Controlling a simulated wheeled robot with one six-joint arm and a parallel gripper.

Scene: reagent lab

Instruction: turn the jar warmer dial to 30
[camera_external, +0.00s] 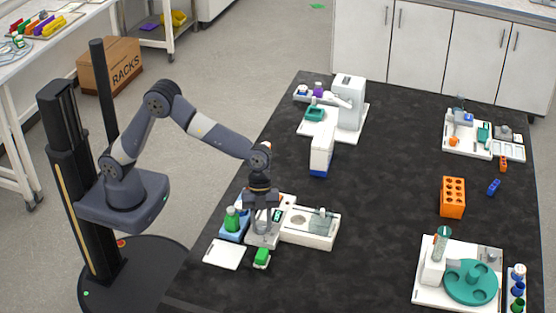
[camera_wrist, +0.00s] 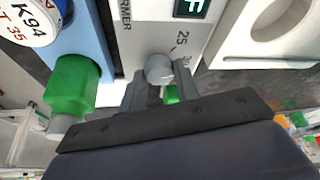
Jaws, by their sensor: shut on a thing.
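Another mark right of the dial is partly hidden by a finger. The grey round dial (camera_wrist: 160,68) sits between the fingertips. My gripper (camera_external: 264,228) points down over the panel and is shut on the dial; it also shows in the wrist view (camera_wrist: 160,82). The dial's pointer cannot be made out.
A green bottle (camera_external: 232,219) stands in a blue holder close left of my gripper. A green block (camera_external: 262,257) and a white pad (camera_external: 225,254) lie in front. A white machine (camera_external: 348,103) stands behind. The bench's middle is clear; an orange rack (camera_external: 453,198) stands right.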

